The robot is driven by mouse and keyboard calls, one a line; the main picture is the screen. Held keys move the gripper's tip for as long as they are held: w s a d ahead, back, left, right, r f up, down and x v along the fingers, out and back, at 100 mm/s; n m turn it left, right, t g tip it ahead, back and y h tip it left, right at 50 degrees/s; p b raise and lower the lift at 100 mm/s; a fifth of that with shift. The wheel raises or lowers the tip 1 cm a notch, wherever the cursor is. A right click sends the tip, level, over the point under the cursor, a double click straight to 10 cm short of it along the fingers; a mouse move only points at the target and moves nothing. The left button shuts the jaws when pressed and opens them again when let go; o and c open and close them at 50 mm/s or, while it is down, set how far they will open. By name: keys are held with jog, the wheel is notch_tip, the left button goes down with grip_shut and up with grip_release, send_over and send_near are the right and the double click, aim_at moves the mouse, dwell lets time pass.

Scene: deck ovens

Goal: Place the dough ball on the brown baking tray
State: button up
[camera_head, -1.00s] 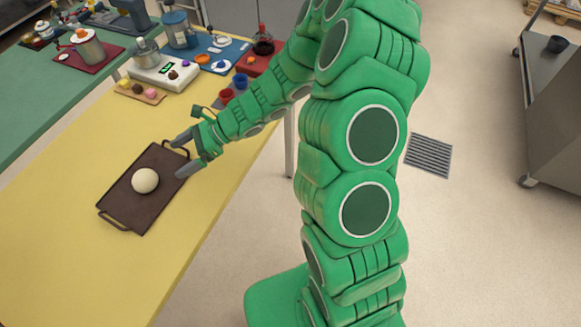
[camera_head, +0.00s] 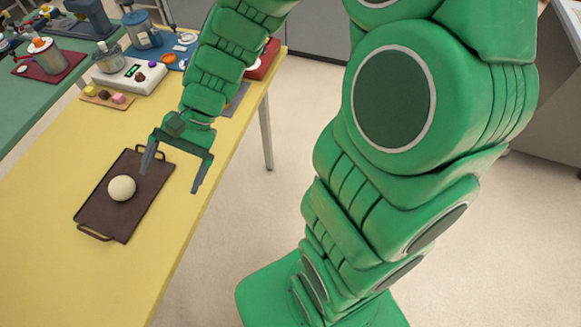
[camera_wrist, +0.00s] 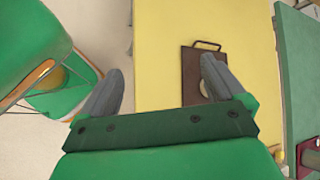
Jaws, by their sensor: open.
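The cream dough ball (camera_head: 122,188) rests on the brown baking tray (camera_head: 150,168), which lies on the yellow table. In the wrist view the tray (camera_wrist: 190,75) shows beyond one finger, and the dough ball (camera_wrist: 204,89) is mostly hidden behind that finger. My gripper (camera_head: 170,182) is open and empty, with its fingers spread wide. It hangs above the tray's right side and the table beside it, to the right of the ball, apart from it.
The yellow table (camera_head: 40,185) is clear around the tray. Farther back stand a white scale (camera_head: 130,77), a small board with colored pieces (camera_head: 107,97) and a blue mat with a blue-grey container (camera_head: 143,30). A green table (camera_head: 50,100) is at the left.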

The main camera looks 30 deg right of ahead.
jog(key=s+d+r+n+t+h, duration=0.1)
jog(key=s+d+r+n+h, duration=0.2)
jog(key=s+d, duration=0.4)
jog(key=s+d+r+n+t+h, duration=0.1)
jog(key=s+d+h, duration=0.4)
jog(key=d, duration=0.7)
notch_tip(320, 180, up, 2)
jog(key=shift+s+d+r+n+h, duration=0.15)
jog(key=shift+s+n+h, duration=0.15)
jog(key=shift+s+n, duration=0.75)
jog(key=shift+s, duration=0.1)
